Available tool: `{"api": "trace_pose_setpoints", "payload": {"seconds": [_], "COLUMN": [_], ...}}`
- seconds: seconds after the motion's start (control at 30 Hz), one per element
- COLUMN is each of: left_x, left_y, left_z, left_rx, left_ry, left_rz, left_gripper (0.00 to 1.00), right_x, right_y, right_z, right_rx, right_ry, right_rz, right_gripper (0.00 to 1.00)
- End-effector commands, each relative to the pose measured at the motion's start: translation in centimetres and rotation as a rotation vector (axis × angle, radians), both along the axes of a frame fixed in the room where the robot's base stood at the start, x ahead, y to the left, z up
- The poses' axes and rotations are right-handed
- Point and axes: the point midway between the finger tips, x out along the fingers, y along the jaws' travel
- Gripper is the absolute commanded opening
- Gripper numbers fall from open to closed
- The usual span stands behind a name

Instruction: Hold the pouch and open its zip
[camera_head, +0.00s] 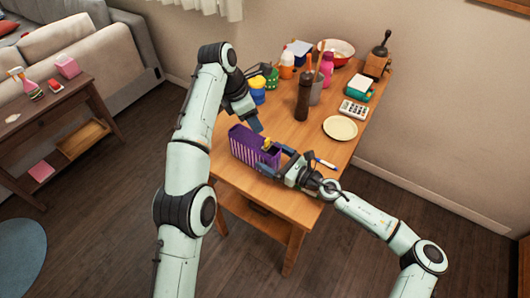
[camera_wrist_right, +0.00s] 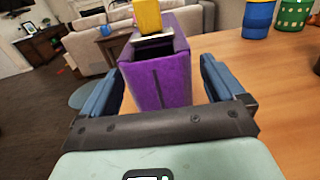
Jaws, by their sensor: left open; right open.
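The purple pouch (camera_head: 243,146) stands upright near the front left edge of the wooden table, with its narrow end toward my right gripper. A yellow tab (camera_head: 266,143) with a metallic piece is at that end's top; it also shows in the right wrist view (camera_wrist_right: 148,16). My right gripper (camera_head: 275,160) is open at that end. In the right wrist view, the purple end (camera_wrist_right: 158,80) shows between its spread blue fingers, with a gap on each side. My left gripper (camera_head: 257,122) is open and empty, above and behind the pouch; its fingers are partly hidden.
A yellow and blue jar (camera_head: 257,91) and a green container (camera_head: 271,78) stand behind my left gripper. The table (camera_head: 300,133) is bare between pouch and plate.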

Motion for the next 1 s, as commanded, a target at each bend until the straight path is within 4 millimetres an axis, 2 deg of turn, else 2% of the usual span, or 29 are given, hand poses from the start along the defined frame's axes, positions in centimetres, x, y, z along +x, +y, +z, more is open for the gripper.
{"api": "trace_pose_setpoints", "payload": {"seconds": [0.07, 0.23, 0.6, 0.63, 0.8, 0.83, 0.87, 0.9, 0.97, 1.0], "left_x": [0.0, 0.0, 0.0, 0.0, 0.0, 0.0, 0.0, 0.0, 0.0, 0.0], "left_y": [0.0, 0.0, 0.0, 0.0, 0.0, 0.0, 0.0, 0.0, 0.0, 0.0], "left_z": [0.0, 0.0, 0.0, 0.0, 0.0, 0.0, 0.0, 0.0, 0.0, 0.0], "left_rx": [0.0, 0.0, 0.0, 0.0, 0.0, 0.0, 0.0, 0.0, 0.0, 0.0], "left_ry": [0.0, 0.0, 0.0, 0.0, 0.0, 0.0, 0.0, 0.0, 0.0, 0.0], "left_rz": [0.0, 0.0, 0.0, 0.0, 0.0, 0.0, 0.0, 0.0, 0.0, 0.0], "left_gripper": [0.43, 0.43, 0.43, 0.43, 0.43, 0.43, 0.43, 0.43, 0.43, 0.43], "right_x": [0.8, 2.0, 2.3, 2.3, 2.3, 2.3, 2.3, 2.3, 2.3, 2.3], "right_y": [1.1, 2.3, 2.7, 2.7, 2.7, 2.7, 2.7, 2.7, 2.7, 2.7], "right_z": [0.0, 0.0, 0.0, 0.0, 0.0, 0.0, 0.0, 0.0, 0.0, 0.0], "right_rx": [0.0, 0.001, 0.0, 0.0, 0.0, 0.0, 0.0, 0.0, 0.0, 0.0], "right_ry": [0.0, 0.0, 0.0, 0.0, 0.0, 0.0, 0.0, 0.0, 0.0, 0.0], "right_rz": [0.001, 0.0, -0.002, -0.002, -0.001, -0.001, -0.001, -0.001, -0.001, -0.001], "right_gripper": [0.96, 0.96, 0.96, 0.93, 0.38, 0.38, 0.67, 0.54, 0.36, 0.36]}}
